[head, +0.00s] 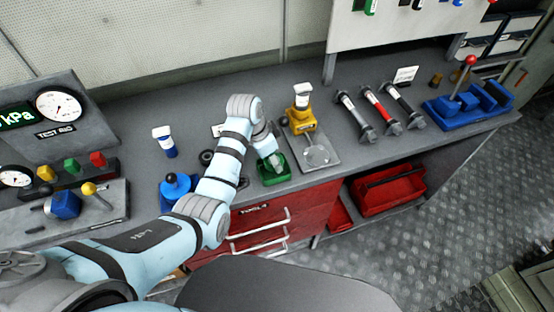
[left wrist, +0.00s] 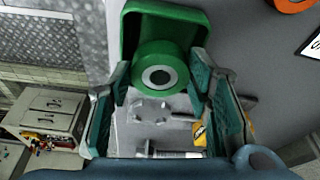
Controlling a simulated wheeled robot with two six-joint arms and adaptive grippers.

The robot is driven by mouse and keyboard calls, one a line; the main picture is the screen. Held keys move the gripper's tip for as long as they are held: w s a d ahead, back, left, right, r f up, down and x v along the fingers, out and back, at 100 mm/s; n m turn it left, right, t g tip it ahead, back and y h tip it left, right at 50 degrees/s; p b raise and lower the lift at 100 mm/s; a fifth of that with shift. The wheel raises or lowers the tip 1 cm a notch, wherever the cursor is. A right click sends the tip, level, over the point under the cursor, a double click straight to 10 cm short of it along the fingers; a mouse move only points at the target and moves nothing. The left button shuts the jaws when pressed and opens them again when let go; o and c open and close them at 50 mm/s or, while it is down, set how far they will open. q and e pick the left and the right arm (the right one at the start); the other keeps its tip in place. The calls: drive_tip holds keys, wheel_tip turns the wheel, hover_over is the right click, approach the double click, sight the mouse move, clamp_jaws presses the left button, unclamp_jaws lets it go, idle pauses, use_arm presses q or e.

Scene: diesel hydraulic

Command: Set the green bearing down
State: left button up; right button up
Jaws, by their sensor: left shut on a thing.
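The green bearing (left wrist: 158,70) is a short green cylinder with a pale ring and dark bore, seen end-on in the left wrist view. My left gripper (left wrist: 160,78) is shut on it, one finger on each side. A green tray (left wrist: 127,38) lies behind the bearing; I cannot tell whether the bearing touches it. In the head view my left gripper (head: 272,154) is over the green tray (head: 286,174) near the bench's front edge. The bearing is not clearly visible there, hidden by the gripper. My right gripper is not in view.
A yellow press-like device (head: 302,121) on a grey plate stands just right of the tray. Several cylinders (head: 380,112) lie farther right. Red drawers (head: 270,222) are below the bench edge.

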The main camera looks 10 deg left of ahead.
use_arm(q)
drive_tip(key=shift+f, duration=0.55)
drive_tip(key=shift+f, duration=0.35)
drive_tip(key=shift+s+f, duration=0.1)
drive_tip(key=shift+f, duration=0.1)
drive_tip(key=shift+s, duration=0.1)
drive_tip(key=o, duration=1)
drive_tip(key=shift+f, duration=0.1)
drive_tip(key=shift+c, duration=0.2)
drive_tip(key=o, duration=0.3)
drive_tip(key=shift+d+f, duration=0.1)
drive_tip(key=shift+o, duration=0.2)
